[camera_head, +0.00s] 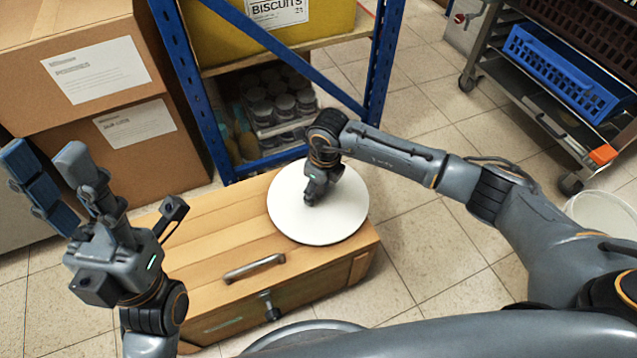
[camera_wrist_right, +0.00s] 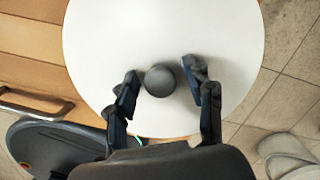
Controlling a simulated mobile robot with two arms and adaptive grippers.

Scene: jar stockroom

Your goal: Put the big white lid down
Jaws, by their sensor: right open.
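The big white lid (camera_head: 290,215) lies flat on the wooden chest (camera_head: 215,262), at the right end of its top. The lid's right side appears to reach past the chest's edge. In the right wrist view the lid (camera_wrist_right: 110,40) has a round dark knob (camera_wrist_right: 160,80) in its middle. My right gripper (camera_head: 312,198) is over the lid's middle. Its fingers (camera_wrist_right: 160,72) are open, one on each side of the knob, with gaps showing. In the head view the gripper hides the knob. My left gripper (camera_head: 44,160) is open and empty, raised at the left.
Stacked cardboard boxes (camera_head: 100,110) stand behind left. A blue-framed shelf (camera_head: 180,80) with jars (camera_head: 280,105) and a yellow biscuits bin (camera_head: 225,40) stands behind the chest. A trolley with a blue crate (camera_head: 560,70) is at the far right. Tiled floor is clear between.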

